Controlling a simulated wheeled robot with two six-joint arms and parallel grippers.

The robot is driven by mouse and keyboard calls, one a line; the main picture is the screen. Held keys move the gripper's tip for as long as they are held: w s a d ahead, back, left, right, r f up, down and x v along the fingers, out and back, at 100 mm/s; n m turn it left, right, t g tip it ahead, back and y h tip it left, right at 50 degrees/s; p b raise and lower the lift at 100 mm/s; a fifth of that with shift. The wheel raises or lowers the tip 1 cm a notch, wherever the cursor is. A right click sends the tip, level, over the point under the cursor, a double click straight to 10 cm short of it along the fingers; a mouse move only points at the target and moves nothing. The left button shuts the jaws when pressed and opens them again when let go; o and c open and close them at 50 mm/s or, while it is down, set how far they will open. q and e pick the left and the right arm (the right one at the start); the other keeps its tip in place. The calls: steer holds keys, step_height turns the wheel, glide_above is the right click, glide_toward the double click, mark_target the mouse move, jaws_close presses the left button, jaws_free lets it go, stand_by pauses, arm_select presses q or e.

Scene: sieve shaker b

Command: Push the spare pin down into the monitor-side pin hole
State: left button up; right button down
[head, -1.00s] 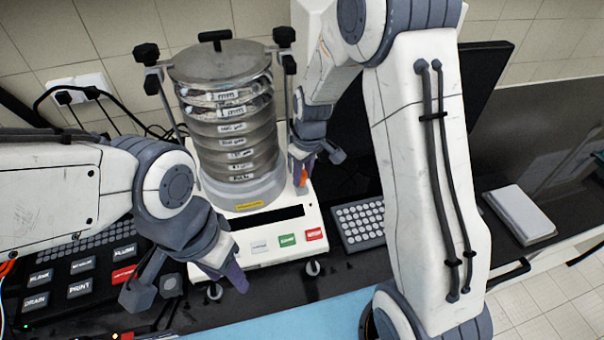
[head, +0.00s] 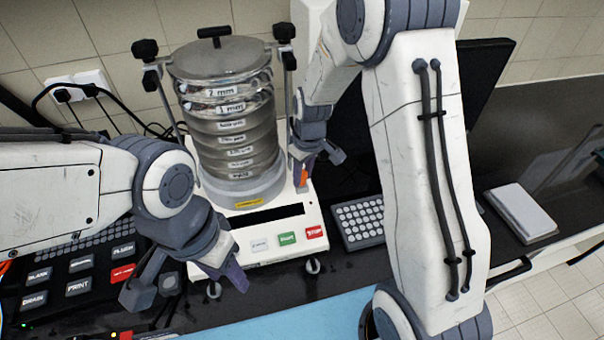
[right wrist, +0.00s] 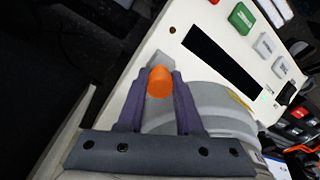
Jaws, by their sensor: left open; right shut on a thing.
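The sieve shaker (head: 226,125) stands at the back centre with its stack of labelled sieves upright on a white base. The spare pin shows as an orange head (right wrist: 160,81) between the fingers of my right gripper (right wrist: 158,90); in the head view the orange (head: 302,177) sits by the base's right side, next to the monitor. My right gripper is shut on it. The pin's lower part and the pin hole are hidden, so I cannot tell how deep the pin sits. My left gripper (head: 192,290) is open and empty in front of the shaker base.
A black monitor (head: 487,85) stands behind my right arm. A keyboard (head: 360,222) lies right of the shaker, a control panel (head: 75,270) at the left. A white book-like block (head: 520,212) lies at the right, with bare dark counter behind it.

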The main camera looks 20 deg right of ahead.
stand_by(0.3)
steer(key=shift+c, duration=2.4)
jaws_free()
steer(key=shift+r+p, duration=3.6)
steer(key=shift+r, duration=0.9)
